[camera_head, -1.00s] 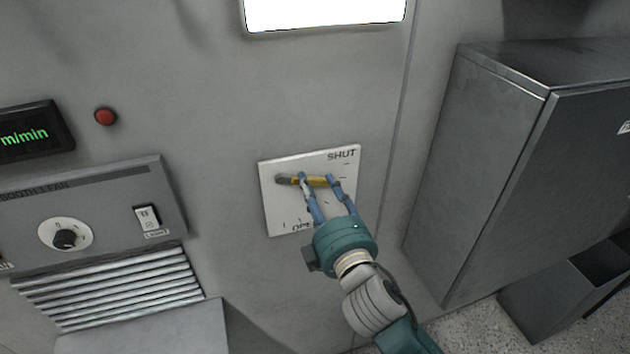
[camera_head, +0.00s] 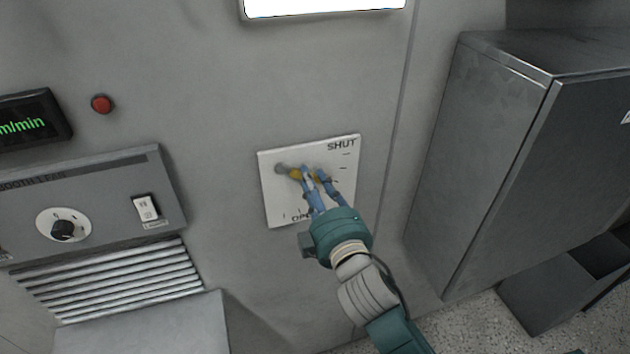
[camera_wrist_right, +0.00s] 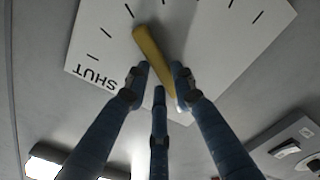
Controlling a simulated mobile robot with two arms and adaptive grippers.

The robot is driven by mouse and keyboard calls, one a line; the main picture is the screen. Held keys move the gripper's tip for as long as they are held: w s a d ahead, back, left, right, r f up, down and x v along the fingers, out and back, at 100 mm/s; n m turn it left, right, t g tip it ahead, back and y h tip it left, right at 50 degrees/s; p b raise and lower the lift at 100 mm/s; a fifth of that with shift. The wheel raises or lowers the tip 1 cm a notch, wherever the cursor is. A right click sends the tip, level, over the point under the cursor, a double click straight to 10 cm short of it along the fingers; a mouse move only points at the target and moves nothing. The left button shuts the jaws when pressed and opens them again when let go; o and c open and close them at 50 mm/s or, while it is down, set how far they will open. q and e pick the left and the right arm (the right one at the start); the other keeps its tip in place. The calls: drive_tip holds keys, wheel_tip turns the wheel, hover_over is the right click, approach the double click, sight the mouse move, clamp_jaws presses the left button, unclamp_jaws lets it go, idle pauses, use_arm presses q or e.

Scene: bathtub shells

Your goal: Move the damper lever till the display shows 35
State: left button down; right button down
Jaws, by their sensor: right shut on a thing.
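The yellow damper lever (camera_head: 295,174) is mounted on a white plate (camera_head: 281,205) marked SHUT at the top right and OPEN at the bottom. My right gripper (camera_head: 312,176) is shut on the lever, its blue fingers covering the outer part. In the right wrist view the lever (camera_wrist_right: 150,50) runs down between the fingers of the gripper (camera_wrist_right: 160,90). The display (camera_head: 30,122) is cut off at the left edge; only green "m/min" lettering shows, and its number is out of view. My left gripper is not in view.
A red button (camera_head: 102,104) sits beside the display. A control panel (camera_head: 110,178) with a dial (camera_head: 64,229) and a light switch (camera_head: 146,208) is on the left, above a louvred vent (camera_head: 120,285). A metal cabinet (camera_head: 480,170) stands right of the plate.

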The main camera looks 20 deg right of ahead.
drive_tip(key=shift+a+f+m, duration=0.25)
drive_tip(key=shift+f+m, duration=0.25)
drive_tip(key=shift+m, duration=0.4)
drive_tip(key=c, duration=1.4)
unclamp_jaws()
drive_tip(key=shift+c, duration=0.2)
drive_tip(key=s, duration=1.2)
drive_tip(key=shift+d, duration=0.2)
